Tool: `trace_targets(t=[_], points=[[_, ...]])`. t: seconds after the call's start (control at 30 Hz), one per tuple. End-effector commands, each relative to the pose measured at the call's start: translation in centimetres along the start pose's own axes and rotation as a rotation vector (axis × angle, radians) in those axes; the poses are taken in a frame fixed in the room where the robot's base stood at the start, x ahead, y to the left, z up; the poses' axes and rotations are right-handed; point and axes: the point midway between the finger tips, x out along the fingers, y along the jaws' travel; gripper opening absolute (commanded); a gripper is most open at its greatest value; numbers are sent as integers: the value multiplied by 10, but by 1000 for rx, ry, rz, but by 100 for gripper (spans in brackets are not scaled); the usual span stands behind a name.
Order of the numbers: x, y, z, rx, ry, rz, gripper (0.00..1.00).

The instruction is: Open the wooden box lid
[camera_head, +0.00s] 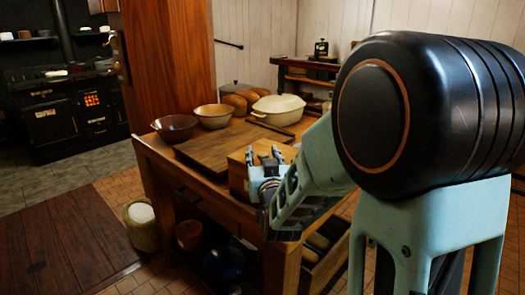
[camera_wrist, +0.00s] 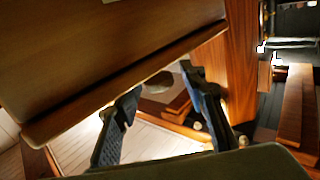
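A broad brown wooden panel (camera_wrist: 110,60) with a rounded edge fills the upper left there, close to the fingertips. I cannot tell whether it is the box lid, or whether the fingers touch it.
The wooden table (camera_head: 165,158) holds a cutting board (camera_head: 215,147), a dark bowl (camera_head: 174,127), a tan bowl (camera_head: 213,116), loaves and a cream lidded pot (camera_head: 278,109). A basket (camera_head: 141,225) stands on the floor at left. A black stove (camera_head: 68,118) is farther back.

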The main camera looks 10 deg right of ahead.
Motion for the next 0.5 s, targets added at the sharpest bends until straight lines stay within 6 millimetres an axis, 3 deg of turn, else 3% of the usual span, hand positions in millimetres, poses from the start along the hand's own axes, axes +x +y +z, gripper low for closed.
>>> trace_targets(t=[0.23,0.5], points=[[0,0,0,0,0,0,37],[0,0,0,0,0,0,8]])
